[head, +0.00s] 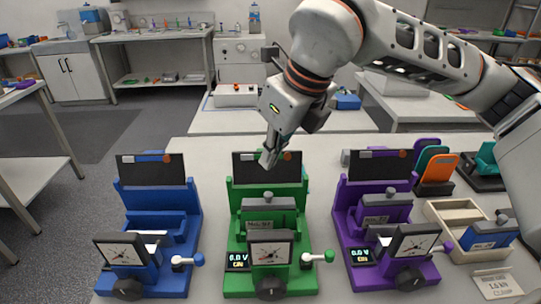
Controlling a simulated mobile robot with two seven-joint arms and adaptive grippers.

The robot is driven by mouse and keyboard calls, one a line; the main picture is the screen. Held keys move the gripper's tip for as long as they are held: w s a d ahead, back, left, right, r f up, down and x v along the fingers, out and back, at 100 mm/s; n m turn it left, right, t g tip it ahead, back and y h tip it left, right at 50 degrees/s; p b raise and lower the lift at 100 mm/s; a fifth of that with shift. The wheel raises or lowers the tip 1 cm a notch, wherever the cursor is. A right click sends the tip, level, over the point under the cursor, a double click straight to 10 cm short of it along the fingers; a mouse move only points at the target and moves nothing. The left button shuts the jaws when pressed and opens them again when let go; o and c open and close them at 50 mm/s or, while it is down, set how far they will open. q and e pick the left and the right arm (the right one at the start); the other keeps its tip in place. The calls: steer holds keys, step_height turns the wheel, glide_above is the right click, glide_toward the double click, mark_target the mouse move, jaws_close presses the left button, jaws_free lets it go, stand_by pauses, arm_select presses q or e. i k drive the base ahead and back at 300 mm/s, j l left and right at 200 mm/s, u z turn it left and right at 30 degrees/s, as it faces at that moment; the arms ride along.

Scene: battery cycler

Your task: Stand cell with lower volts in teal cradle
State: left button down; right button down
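Three cyclers stand in a row on the table: a blue one (190,236), a green one (233,215) and a purple one (347,215). Each has a dial and a side lever. The green cycler's display (238,261) and the purple one's display (361,256) are lit; their digits are too small to read surely. Grey-labelled cells show in the green cycler (262,226) and the purple cycler (376,219). A teal holder (486,160), perhaps the cradle, is at the far right. My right gripper (268,158) points down above the green cycler's dark back panel; its finger opening is unclear. My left gripper is out of view.
A label card (497,284) lies in front. Purple, teal and orange upright pieces (441,167) stand behind. My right arm crosses the upper right.

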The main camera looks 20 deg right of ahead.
mark_target(364, 216)
steer(key=k, duration=1)
